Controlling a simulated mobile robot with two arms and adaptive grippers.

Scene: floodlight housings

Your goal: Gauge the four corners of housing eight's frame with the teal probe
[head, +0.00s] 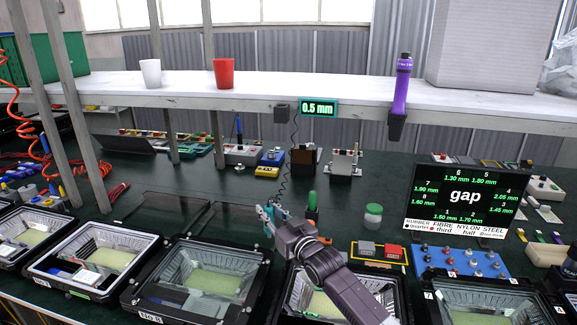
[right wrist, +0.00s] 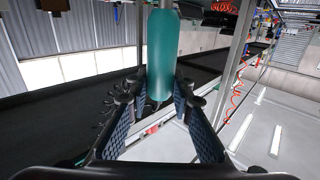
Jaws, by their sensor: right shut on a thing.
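My right gripper (head: 270,212) is shut on the teal probe, a smooth cylinder (right wrist: 175,50) between the finger pads in the right wrist view. In the head view the gripper hides most of the probe, and its tip cannot be made out. The gripper is above the bench, near the back right corner of a black-framed housing (head: 195,316). That housing's front label seems to read No 8. I see no clear contact between probe and frame. My left gripper is not in view.
A gap display (head: 464,197) stands at right; a small screen (head: 318,108) reads 0.5 mm. Other housings (head: 92,258) line the front edge. A jar (head: 373,215) and a red-and-grey block set (head: 380,253) stand right of my gripper. Dark bench behind the housing is partly clear.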

